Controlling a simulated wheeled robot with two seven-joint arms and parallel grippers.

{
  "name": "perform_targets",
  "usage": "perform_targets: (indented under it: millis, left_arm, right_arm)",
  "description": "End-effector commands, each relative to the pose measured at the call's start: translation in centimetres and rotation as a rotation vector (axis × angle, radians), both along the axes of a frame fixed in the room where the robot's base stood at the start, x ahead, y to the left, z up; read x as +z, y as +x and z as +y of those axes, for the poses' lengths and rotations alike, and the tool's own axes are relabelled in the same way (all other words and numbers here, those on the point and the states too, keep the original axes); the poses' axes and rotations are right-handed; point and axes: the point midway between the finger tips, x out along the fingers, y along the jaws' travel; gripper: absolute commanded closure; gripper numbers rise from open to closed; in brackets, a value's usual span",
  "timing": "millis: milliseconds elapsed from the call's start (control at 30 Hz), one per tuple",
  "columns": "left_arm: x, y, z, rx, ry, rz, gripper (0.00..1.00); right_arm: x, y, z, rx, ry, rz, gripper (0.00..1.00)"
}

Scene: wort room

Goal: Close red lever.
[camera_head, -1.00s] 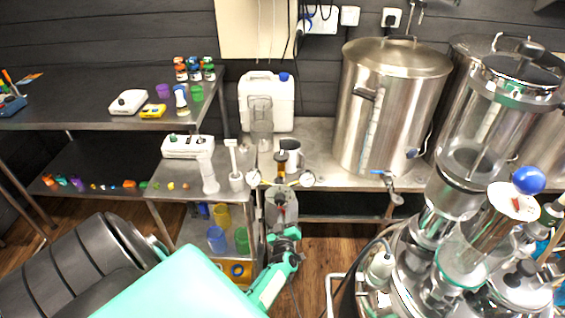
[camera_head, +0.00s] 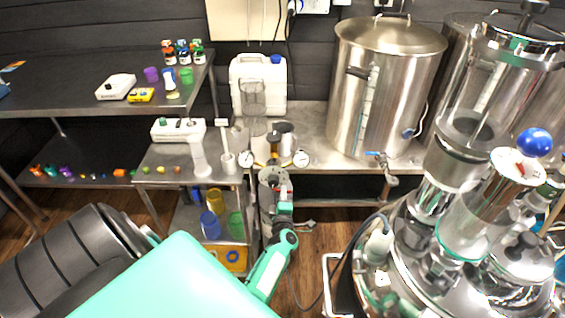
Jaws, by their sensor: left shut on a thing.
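My right gripper is out of the picture.
A steel table with a large kettle (camera_head: 382,90) and a white canister (camera_head: 257,85) stands behind. Steel and glass brewing vessels (camera_head: 465,180) crowd the right. A small shelf (camera_head: 180,160) stands to the left of the gauges (camera_head: 300,159).

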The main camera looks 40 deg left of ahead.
Motion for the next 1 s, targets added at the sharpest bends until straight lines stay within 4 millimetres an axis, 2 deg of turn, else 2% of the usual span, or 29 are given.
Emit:
perform_targets:
  millis: [267,867,900,1000]
  left_arm:
    - [0.2,-0.1,0.0,0.001,-0.094,-0.075,1.00]
    - [0.3,-0.1,0.0,0.001,-0.123,-0.100,1.00]
    - [0.3,-0.1,0.0,0.001,-0.123,-0.100,0.82]
    - [0.4,-0.1,0.0,0.001,-0.123,-0.100,0.65]
  right_arm:
    - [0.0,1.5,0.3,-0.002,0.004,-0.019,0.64]
    - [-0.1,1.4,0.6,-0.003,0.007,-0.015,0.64]
    - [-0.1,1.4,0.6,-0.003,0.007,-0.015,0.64]
    - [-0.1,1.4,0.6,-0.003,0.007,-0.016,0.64]
